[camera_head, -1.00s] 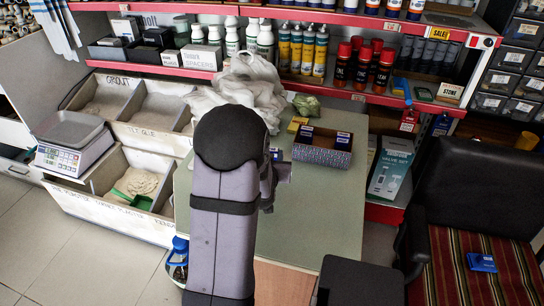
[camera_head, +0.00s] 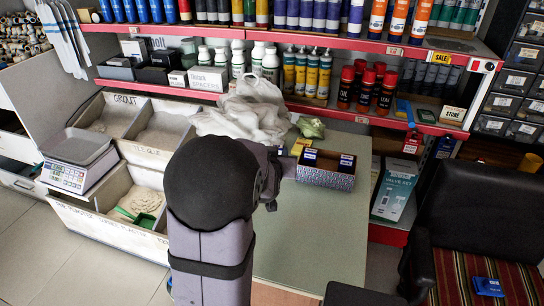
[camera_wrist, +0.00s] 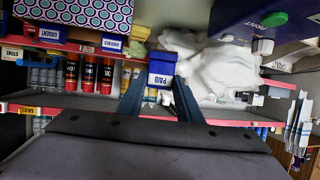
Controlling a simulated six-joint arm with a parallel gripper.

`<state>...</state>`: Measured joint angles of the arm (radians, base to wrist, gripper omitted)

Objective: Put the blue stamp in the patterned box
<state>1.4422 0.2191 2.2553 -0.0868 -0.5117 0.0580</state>
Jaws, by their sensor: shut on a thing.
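The blue stamp (camera_wrist: 161,72), with a white label reading PAID, is between the fingertips of my gripper (camera_wrist: 159,92) in the wrist view. The gripper is shut on it. In the head view my arm hides the stamp, and part of the gripper (camera_head: 273,184) shows just left of the patterned box. The patterned box (camera_head: 325,180) stands on the green-grey counter (camera_head: 315,232), open at the top, with blue labelled things inside. It also shows in the wrist view at the upper left (camera_wrist: 85,12), apart from the held stamp.
White plastic bags (camera_head: 245,112) lie behind my arm. A yellow item (camera_head: 300,147) and a green crumpled item (camera_head: 311,127) lie behind the box. Red-edged shelves with bottles (camera_head: 365,90) stand at the back. A chair (camera_head: 470,210) holds a blue item (camera_head: 487,287). The front counter is clear.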

